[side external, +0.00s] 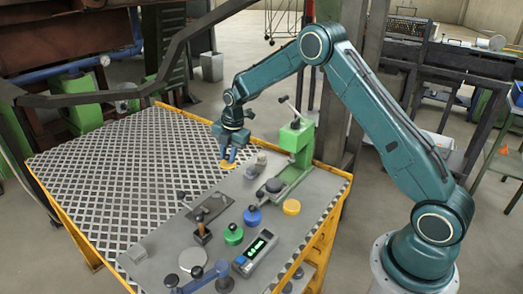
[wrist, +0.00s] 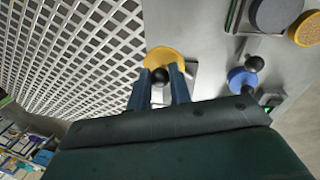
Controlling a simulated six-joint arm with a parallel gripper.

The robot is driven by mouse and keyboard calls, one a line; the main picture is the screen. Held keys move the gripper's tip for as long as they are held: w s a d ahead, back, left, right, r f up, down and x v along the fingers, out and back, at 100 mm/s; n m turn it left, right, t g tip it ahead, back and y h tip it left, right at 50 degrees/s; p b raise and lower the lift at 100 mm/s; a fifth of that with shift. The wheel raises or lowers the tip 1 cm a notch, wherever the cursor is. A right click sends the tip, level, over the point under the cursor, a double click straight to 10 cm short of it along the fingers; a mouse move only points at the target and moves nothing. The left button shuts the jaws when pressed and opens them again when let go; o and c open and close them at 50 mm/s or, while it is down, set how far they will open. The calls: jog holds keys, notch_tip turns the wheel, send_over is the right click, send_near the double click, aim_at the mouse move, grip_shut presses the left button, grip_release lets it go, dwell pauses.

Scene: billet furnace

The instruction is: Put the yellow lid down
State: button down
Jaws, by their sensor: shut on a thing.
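The yellow lid (wrist: 165,55) is a flat disc with a dark round knob. My gripper (wrist: 161,76) is shut on the knob in the wrist view. In the side view my gripper (side external: 232,156) points down, with the yellow lid (side external: 227,166) under it, by the border of the grey plate and the white grating. Whether the lid touches the surface, I cannot tell.
A second yellow disc (side external: 291,207) lies on the grey plate near a blue knobbed lid (side external: 252,216) and a green one (side external: 233,235). A green press-like stand (side external: 296,140) rises to the right of my gripper. The white grating (side external: 110,175) at left is clear.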

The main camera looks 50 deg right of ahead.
aim_at(235, 165)
jog(key=shift+f, duration=4.9)
jog(key=shift+f, duration=0.15)
jog(key=c, duration=1.3)
grip_release()
jog(key=r, duration=0.3)
jog(key=s+r, duration=0.1)
jog(key=r, duration=0.3)
jog(key=s+r, duration=0.1)
jog(key=r, duration=0.2)
jog(key=shift+d+r, duration=0.2)
jog(key=shift+r, duration=0.05)
jog(key=shift+s+r, duration=0.15)
jog(key=shift+r, duration=0.65)
